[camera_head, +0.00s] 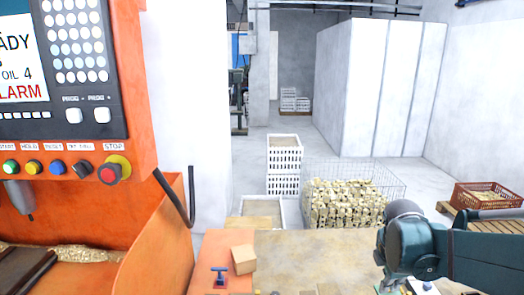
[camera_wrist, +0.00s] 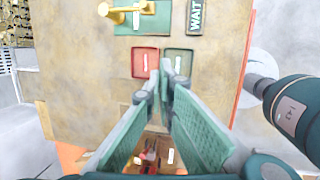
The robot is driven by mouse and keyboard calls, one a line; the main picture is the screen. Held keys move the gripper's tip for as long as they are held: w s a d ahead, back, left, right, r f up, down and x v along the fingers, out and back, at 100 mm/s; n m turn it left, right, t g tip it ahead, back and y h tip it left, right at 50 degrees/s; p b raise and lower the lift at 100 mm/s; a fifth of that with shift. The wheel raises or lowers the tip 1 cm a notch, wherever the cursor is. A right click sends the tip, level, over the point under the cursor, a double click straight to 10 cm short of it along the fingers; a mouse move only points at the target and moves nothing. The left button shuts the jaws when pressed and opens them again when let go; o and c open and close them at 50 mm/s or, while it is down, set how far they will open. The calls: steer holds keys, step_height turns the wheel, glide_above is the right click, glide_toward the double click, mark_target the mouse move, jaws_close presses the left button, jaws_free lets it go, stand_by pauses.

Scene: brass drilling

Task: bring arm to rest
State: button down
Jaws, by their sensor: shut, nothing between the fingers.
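My gripper (camera_wrist: 168,72) shows in the wrist view with its two green-grey fingers converging at the tips, shut and empty. In the head view my dark teal arm is at the lower right over the worktable (camera_head: 300,262); the fingers there are mostly cut off by the bottom edge.
A brass part (camera_wrist: 125,12) lies on a green pad beside a "WAIT" label (camera_wrist: 195,15). A wire basket of brass parts (camera_head: 345,203) stands behind the table.

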steer(key=s+a+r+m+t+y+b, duration=0.1)
steer(key=s+a+r+m+t, duration=0.1)
steer(key=s+a+m, duration=0.4)
steer(key=s+a+r+m+t+y+b, duration=0.1)
steer(key=s+a+m+t, duration=0.1)
steer(key=s+a+m, duration=0.5)
steer(key=shift+a+r+m+t+b, duration=0.4)
steer(key=shift+a+m, duration=0.95)
steer(key=shift+m, duration=1.15)
stand_by(1.2)
